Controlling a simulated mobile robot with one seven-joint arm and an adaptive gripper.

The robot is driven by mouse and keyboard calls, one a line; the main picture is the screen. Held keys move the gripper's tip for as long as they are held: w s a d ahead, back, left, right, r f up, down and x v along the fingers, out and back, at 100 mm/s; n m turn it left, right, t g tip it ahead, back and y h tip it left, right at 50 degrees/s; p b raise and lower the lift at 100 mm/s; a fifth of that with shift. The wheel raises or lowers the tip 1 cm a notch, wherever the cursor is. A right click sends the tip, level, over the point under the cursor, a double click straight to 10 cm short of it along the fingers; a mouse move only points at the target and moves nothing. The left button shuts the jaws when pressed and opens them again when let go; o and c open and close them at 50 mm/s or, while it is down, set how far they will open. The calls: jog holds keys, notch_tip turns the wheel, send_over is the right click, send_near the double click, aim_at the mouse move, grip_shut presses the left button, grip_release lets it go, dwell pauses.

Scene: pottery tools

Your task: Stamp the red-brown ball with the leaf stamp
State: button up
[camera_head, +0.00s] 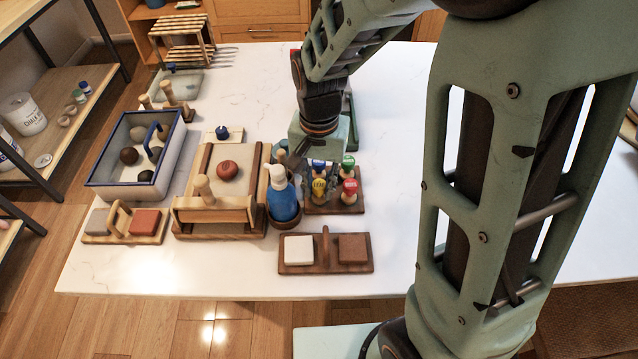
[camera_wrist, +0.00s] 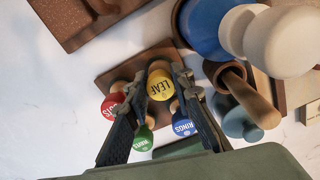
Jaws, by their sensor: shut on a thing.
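The red-brown ball (camera_head: 228,170) rests on a wooden-framed board (camera_head: 207,225) left of centre in the head view. The leaf stamp (camera_wrist: 160,86), with a yellow cap lettered LEAF, is between the fingers of my gripper (camera_wrist: 161,72) in the wrist view. The yellow stamp (camera_head: 319,188) also shows at the stamp rack (camera_head: 340,208) in the head view. My gripper is shut on it over the rack. Whether its lower end still touches the rack is hidden.
Red (camera_head: 350,187), green (camera_head: 348,162) and blue (camera_head: 318,166) stamps stand close around. A blue bottle (camera_head: 282,199) stands just left of the rack. A two-block holder (camera_head: 326,265) lies in front. A blue-rimmed bin (camera_head: 110,196) is far left. The table's right side is clear.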

jog(key=o, duration=1.1)
jog(key=shift+o, duration=0.2)
